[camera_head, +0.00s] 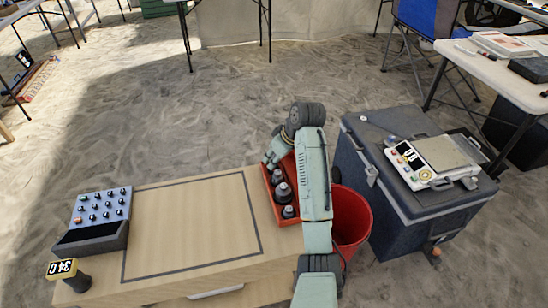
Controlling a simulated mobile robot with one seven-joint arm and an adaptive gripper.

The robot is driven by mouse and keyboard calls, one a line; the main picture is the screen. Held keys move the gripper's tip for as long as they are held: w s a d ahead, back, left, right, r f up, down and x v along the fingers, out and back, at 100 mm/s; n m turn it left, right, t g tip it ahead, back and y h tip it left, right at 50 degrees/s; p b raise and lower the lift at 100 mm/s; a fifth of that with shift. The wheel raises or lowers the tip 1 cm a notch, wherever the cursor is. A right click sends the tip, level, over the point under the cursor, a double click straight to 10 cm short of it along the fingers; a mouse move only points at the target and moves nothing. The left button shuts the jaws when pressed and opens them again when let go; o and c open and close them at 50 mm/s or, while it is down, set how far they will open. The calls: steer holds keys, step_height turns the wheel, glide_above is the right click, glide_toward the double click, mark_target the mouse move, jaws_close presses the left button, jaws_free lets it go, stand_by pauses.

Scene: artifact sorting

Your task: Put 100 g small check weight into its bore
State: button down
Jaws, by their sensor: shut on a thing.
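A narrow red tray (268,176) lies along the right part of the wooden table, partly behind my arm. My gripper (269,162) points down at the far end of the tray. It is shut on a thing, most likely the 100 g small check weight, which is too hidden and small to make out. The bore and any gap below the gripper cannot be seen.
A red bucket (351,222) and a cooler (385,215) carrying a scale (440,163) are at right. The outlined table middle is clear.

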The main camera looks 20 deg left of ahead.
steer(key=shift+f, duration=0.55)
steer(key=c, duration=1.4)
jaws_free()
steer(key=shift+c, duration=0.2)
steer(key=shift+r, duration=0.4)
steer(key=p+v, duration=0.1)
steer(key=v, duration=1.1)
